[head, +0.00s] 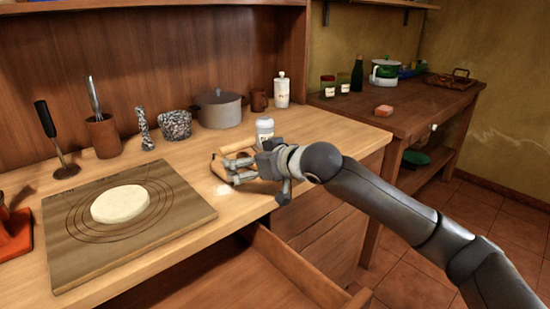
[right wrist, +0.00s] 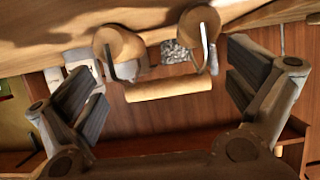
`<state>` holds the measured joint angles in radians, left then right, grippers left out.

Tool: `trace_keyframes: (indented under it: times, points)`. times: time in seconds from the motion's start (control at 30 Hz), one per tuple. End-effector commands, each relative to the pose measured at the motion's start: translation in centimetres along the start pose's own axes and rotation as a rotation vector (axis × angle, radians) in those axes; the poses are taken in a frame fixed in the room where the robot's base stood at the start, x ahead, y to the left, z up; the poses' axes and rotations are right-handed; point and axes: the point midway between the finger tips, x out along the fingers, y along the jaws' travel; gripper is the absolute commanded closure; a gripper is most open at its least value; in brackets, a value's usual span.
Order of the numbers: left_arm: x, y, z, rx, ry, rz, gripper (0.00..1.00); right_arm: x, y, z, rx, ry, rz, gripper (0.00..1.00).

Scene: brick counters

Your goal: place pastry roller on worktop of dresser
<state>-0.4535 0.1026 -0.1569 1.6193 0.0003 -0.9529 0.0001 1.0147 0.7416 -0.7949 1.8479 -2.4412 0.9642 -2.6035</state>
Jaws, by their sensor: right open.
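The pastry roller (head: 237,147) is pale wood with metal brackets. In the head view it is at the right part of the dresser's worktop (head: 325,137), partly hidden by my right gripper (head: 232,171). It appears to rest on the worktop. In the right wrist view, the roller (right wrist: 168,90) shows its wooden bar and two round wooden ends between the spread fingers of my right gripper (right wrist: 165,95). The fingers are open and apart from the bar. My left gripper is not in view.
A pastry board (head: 170,222) with flat dough (head: 120,204) lies to the left. A white-capped jar (head: 264,130) stands close behind my right gripper. A grey pot (head: 219,108) and a stone mortar (head: 175,125) stand farther back. An open drawer (head: 240,272) juts out below the worktop.

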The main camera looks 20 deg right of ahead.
Motion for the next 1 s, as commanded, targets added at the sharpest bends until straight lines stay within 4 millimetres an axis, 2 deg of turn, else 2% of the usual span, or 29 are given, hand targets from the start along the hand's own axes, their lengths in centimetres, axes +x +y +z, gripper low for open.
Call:
trace_keyframes:
  times: [0.17,0.5,0.63,0.8,1.0]
  points:
    - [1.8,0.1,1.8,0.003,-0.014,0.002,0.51,-0.4,0.0,-0.9,0.000,0.000,-0.001,0.00]
    - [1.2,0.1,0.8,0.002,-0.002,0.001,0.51,-8.3,0.1,-0.7,-0.004,0.002,0.003,0.00]
    - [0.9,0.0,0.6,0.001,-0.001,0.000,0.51,-10.5,0.1,-0.6,-0.003,0.001,0.002,0.00]
    - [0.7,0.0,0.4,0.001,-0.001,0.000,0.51,-12.0,0.0,-0.7,0.000,0.001,0.000,0.00]
    - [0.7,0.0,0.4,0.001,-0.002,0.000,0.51,-12.3,0.0,-0.7,0.000,0.000,-0.001,0.00]
